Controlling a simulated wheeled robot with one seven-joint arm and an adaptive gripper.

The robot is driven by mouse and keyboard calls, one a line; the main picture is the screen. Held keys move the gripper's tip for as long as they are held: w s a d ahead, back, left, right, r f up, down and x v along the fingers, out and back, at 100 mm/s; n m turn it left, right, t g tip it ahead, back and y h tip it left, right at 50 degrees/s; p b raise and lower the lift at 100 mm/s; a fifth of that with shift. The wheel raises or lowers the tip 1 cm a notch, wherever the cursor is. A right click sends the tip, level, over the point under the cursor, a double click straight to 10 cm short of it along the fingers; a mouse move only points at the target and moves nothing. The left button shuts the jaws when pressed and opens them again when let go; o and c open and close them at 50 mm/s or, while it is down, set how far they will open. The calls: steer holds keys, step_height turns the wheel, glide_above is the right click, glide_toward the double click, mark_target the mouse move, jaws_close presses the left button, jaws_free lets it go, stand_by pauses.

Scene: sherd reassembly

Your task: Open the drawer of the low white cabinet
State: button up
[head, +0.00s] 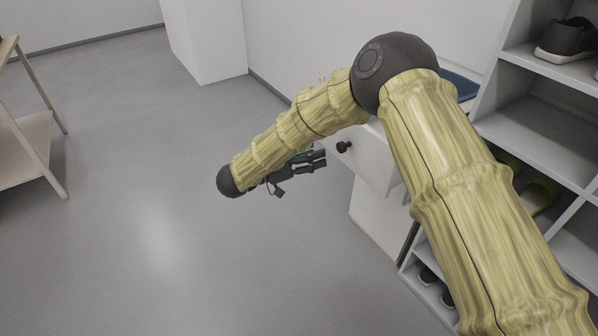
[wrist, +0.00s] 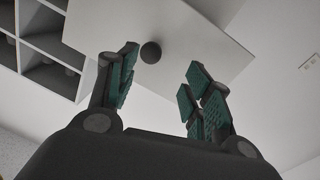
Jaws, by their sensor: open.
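The low white cabinet (head: 377,217) stands right of centre in the head view, partly hidden behind my arm. Its drawer front (head: 369,163) carries a round black knob (head: 344,147). In the wrist view the drawer front (wrist: 188,32) fills the upper middle, and the knob (wrist: 151,52) shows between my fingertips, nearer the left finger. My gripper (wrist: 158,72) is open and empty, with teal finger pads. In the head view my gripper (head: 322,160) is just left of the knob, pointing at it; whether it touches cannot be told.
A white shelf unit (head: 490,125) with shoes stands close on the right of the cabinet. A wooden rack or table (head: 40,150) stands at the far left. The grey floor (head: 150,230) between them is clear.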

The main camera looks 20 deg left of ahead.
steer(key=b, duration=0.1)
steer(key=a+b, duration=0.1)
steer(key=b, duration=0.1)
steer(key=shift+s+f, duration=0.25)
steer(key=shift+s, duration=0.05)
steer(key=shift+s+b, duration=0.45)
steer(key=shift+b, duration=1.35)
steer(key=shift+s+a+t+b, duration=0.3)
steer(key=shift+s+a+b, duration=0.45)
steer(key=shift+s+b, duration=0.3)
steer(key=shift+s+a+b, duration=0.25)
steer(key=shift+a+b, duration=0.05)
steer(key=shift+b, duration=1.15)
steer(key=shift+s+a+r, duration=0.1)
